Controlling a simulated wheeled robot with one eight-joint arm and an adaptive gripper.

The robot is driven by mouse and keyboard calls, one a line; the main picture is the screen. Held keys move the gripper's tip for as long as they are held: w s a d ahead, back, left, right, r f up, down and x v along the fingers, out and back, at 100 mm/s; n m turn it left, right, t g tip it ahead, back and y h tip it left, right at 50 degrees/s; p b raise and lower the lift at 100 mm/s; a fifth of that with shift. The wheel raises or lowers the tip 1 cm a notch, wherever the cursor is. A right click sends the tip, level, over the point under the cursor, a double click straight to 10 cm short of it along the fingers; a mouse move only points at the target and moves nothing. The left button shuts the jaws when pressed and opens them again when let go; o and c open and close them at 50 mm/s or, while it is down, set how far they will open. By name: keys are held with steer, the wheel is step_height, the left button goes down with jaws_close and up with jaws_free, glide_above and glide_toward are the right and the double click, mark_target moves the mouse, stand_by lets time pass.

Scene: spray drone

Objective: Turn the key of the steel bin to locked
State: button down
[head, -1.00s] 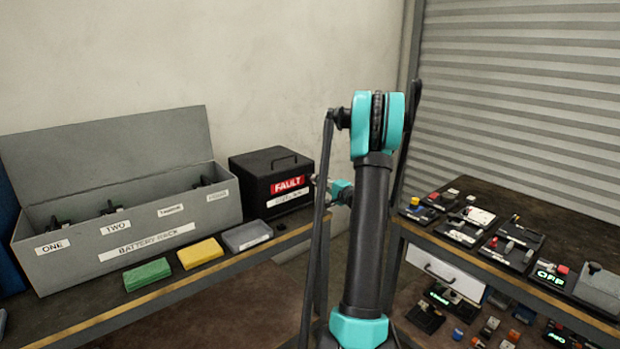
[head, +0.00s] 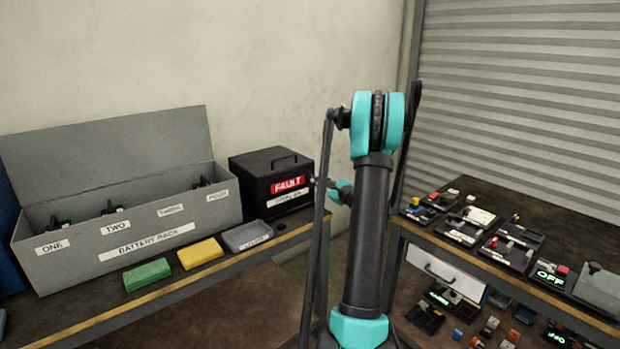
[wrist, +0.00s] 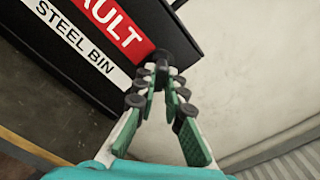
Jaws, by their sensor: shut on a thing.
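The steel bin (head: 262,187) is a black box with a handle on its lid, at the back end of the left bench. A dark round piece, seemingly the key (wrist: 160,56), sticks out from the bin's front beside the sign. My gripper (wrist: 162,75) is shut on it, with the fingertips close to the bin's face. The fingertips hide most of the key, and its angle cannot be made out. In the head view my arm partly covers the gripper.
An open grey battery rack (head: 125,220) stands left of the bin. Green (head: 147,274), yellow (head: 200,252) and grey (head: 247,236) pieces lie in front of it. A right bench (head: 480,200) carries several switch panels. The wall (wrist: 250,80) beside the bin is bare.

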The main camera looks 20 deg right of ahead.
steer(key=m, duration=0.4)
steer(key=m, duration=0.4)
steer(key=c, duration=1.5)
jaws_free()
steer(key=shift+c, duration=0.2)
